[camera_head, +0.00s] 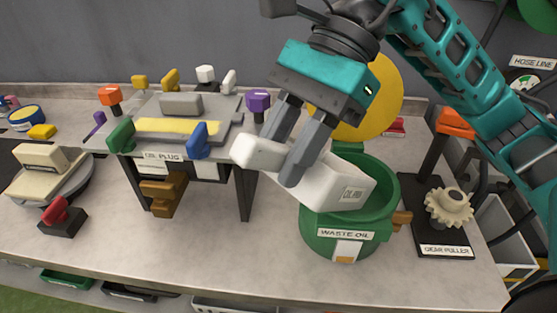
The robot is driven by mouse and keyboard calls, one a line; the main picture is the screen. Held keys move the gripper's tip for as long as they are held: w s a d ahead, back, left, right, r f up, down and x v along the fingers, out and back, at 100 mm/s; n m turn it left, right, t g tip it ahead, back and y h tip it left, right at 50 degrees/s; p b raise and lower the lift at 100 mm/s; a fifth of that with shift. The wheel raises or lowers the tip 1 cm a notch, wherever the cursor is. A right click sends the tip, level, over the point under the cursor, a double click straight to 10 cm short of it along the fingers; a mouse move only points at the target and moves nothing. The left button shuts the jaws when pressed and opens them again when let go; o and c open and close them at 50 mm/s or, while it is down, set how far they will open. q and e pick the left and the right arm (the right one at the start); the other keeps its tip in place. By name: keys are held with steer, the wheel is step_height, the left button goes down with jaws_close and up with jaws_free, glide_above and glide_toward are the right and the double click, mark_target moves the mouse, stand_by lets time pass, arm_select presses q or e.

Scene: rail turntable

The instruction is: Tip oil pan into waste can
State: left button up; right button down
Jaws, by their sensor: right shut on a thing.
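The white oil pan (335,183) is in the middle of the head view, with a partly readable label on its side. My right gripper (283,158) is shut on its pale handle (253,151) at the left end. The pan is tilted, its right end lower, and overlaps the mouth of the green waste can (325,236), labelled WASTE OIL. I cannot tell whether it touches the can's rim. The inside of the pan and any oil are hidden. My left gripper is not in view.
A grey stand labelled OIL PLUG (163,157) with coloured handles is left of the can. A gear puller post (436,155) and a gear (449,207) stand close on the right. A yellow disc (380,95) is behind. The front bench strip (200,265) is clear.

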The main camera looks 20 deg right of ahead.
steer(key=shift+w+d+r+g+y+b, duration=0.2)
steer(key=shift+d+r+y+b, duration=0.15)
steer(key=shift+d+r+y, duration=0.35)
steer(key=shift+w+d+r+g+y+b, duration=0.15)
steer(key=shift+d+r+y+b, duration=0.25)
steer(key=shift+r, duration=0.4)
steer(key=w+d+r+g+y+b, duration=0.1)
steer(key=d+r+y+b, duration=0.3)
steer(key=d, duration=0.2)
steer(key=shift+w+d, duration=0.2)
steer(key=shift+w, duration=0.2)
steer(key=shift+w, duration=0.1)
stand_by(0.6)
